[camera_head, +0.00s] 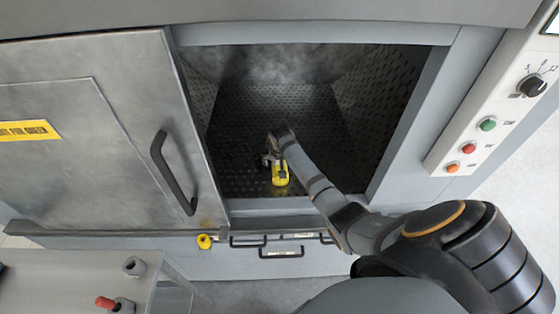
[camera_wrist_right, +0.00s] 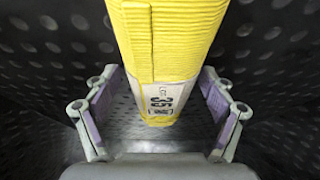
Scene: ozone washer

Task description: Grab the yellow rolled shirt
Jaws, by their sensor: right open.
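The yellow rolled shirt (camera_head: 279,174) lies on the dark perforated floor inside the washer chamber, near its front. In the right wrist view the yellow rolled shirt (camera_wrist_right: 172,45) has a white label band with dark print around its near end. My right gripper (camera_head: 271,158) reaches into the chamber and is at the shirt. In the right wrist view my right gripper (camera_wrist_right: 162,108) is open, with one finger on each side of the shirt's labelled end and visible gaps between fingers and shirt. My left gripper is not in view.
The sliding metal door (camera_head: 90,120) with a black handle (camera_head: 170,175) stands open at the left. A control panel (camera_head: 490,110) with a knob and coloured buttons is at the right. A grey table (camera_head: 60,285) with small cylinders is at lower left. The chamber's back is empty.

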